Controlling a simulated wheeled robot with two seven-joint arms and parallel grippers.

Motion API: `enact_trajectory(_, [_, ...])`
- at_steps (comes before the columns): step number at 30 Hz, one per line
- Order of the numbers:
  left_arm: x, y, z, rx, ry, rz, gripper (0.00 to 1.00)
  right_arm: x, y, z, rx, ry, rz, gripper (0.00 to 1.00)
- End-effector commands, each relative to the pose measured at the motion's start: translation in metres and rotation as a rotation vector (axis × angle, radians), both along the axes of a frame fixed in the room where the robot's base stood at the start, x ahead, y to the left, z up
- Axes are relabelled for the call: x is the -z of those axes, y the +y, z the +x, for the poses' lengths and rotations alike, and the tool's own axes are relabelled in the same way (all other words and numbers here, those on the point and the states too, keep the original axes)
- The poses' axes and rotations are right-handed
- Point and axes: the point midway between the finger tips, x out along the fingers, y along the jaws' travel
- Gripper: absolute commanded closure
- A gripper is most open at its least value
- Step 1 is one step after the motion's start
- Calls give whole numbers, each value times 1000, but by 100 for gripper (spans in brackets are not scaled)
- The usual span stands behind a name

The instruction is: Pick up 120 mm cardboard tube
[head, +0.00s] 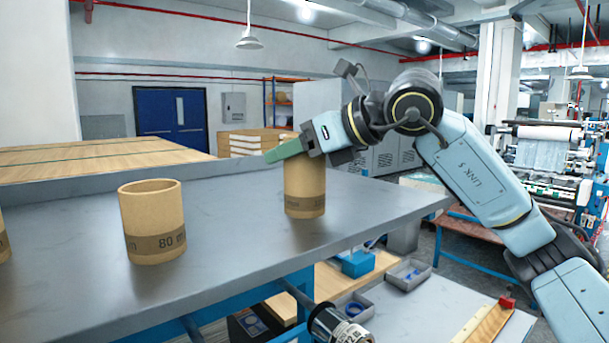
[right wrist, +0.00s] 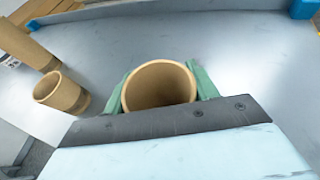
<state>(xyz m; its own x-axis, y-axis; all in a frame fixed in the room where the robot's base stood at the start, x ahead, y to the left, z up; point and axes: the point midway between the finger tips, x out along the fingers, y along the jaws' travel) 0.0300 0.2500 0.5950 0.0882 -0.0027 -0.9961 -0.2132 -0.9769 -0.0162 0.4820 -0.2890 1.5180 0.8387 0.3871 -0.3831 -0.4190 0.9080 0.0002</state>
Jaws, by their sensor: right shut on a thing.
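A tall brown cardboard tube (head: 305,192) is upright at the right part of the grey table, its base at or very near the surface. Its dark label band is only partly readable. My right gripper (head: 290,150) has its green fingers shut on the tube's upper part. In the right wrist view the tube's open round mouth (right wrist: 160,84) sits between the two green fingers. A shorter, wider tube marked 80 mm (head: 153,222) stands apart to the left. My left gripper is in neither view.
Another tube (head: 2,240) is cut off at the left edge of the head view. The grey table top (head: 235,228) is clear between the 80 mm tube and the held one. Grey trays (head: 409,273) and a blue box (head: 357,263) lie on a lower surface beyond the table's front edge.

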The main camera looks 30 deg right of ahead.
Motion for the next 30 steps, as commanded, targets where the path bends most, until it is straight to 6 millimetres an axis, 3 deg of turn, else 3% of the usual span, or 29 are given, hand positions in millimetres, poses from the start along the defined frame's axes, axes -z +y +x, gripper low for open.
enact_trajectory(9, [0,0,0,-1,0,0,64,-2,0,0,0,-2,1,65])
enact_trajectory(14, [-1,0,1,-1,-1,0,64,-12,0,0,-1,-4,2,65])
enact_trajectory(24, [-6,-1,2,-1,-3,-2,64,-73,0,0,-1,-4,2,65])
enact_trajectory(30, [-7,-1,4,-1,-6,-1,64,-96,0,0,-1,-3,2,65])
